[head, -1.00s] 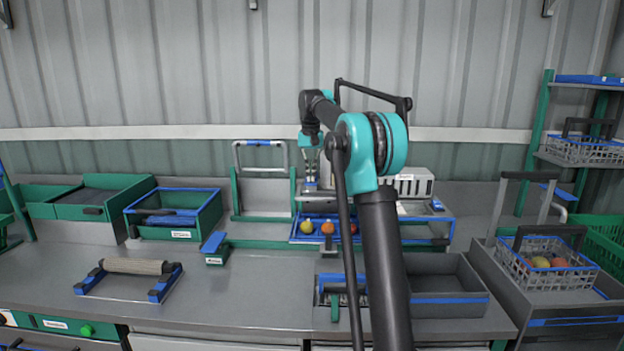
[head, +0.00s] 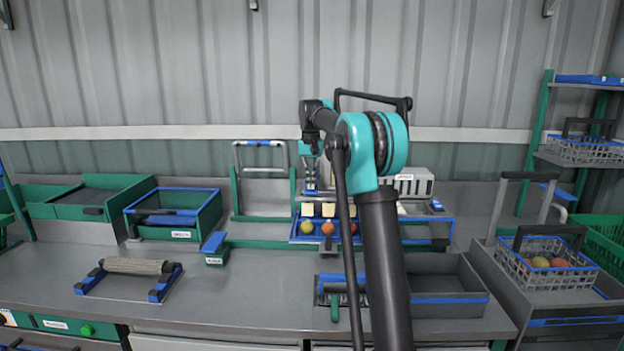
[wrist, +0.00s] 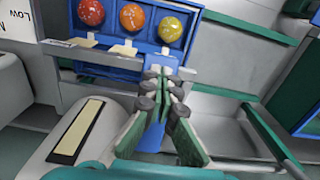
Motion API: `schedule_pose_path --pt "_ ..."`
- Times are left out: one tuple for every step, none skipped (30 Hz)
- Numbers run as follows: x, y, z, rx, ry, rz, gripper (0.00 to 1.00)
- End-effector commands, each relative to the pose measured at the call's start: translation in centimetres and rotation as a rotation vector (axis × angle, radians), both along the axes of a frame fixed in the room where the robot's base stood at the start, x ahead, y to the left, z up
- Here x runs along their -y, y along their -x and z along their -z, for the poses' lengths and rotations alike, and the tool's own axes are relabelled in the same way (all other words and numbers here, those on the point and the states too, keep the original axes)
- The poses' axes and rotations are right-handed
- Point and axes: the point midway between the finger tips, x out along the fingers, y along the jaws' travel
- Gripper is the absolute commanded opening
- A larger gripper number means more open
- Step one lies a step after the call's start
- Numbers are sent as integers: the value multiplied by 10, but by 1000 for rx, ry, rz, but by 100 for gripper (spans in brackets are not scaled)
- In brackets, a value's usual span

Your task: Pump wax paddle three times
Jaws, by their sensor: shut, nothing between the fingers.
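My gripper (head: 311,172) hangs at the back of the bench, behind the blue fruit tray (head: 296,238). Its fingertips (wrist: 162,88) are together and hold nothing. In the wrist view a blue strip (wrist: 152,138), which looks like the wax paddle, lies below and partly behind the fingers. Whether they touch it cannot be told. In the head view a small blue-and-white part (head: 311,187) shows just under the gripper. A yellow fruit (head: 306,228), an orange fruit (head: 327,228) and a red fruit (wrist: 91,12) sit in the tray, with cream tabs (head: 328,210) beside them.
A blue-topped green block (head: 214,243) stands left of the tray. A green bin (head: 205,215), a roller stand (head: 132,266) and a grey tray (head: 445,282) are on the bench. A metal hoop frame (head: 238,160) stands left of my gripper.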

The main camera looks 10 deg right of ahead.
Motion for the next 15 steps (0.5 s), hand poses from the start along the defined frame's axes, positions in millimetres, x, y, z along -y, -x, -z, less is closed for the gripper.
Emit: schedule_pose_path --pt "0 0 -1 0 0 0 0" --pt "0 0 -3 0 0 0 0" --pt "0 0 -5 0 0 0 0" --pt "0 0 -7 1 0 0 0" --pt "0 0 -9 1 0 0 0" --pt "0 0 -12 1 0 0 0" --pt "0 0 -14 1 0 0 0" --pt "0 0 -16 1 0 0 0" --pt "0 0 -19 1 0 0 0" --pt "0 0 -21 1 0 0 0" --pt "0 0 -23 1 0 0 0" --pt "0 0 -26 1 0 0 0" --pt "0 0 -28 1 0 0 0" --pt "0 0 -31 1 0 0 0" --pt "0 0 -33 1 0 0 0"
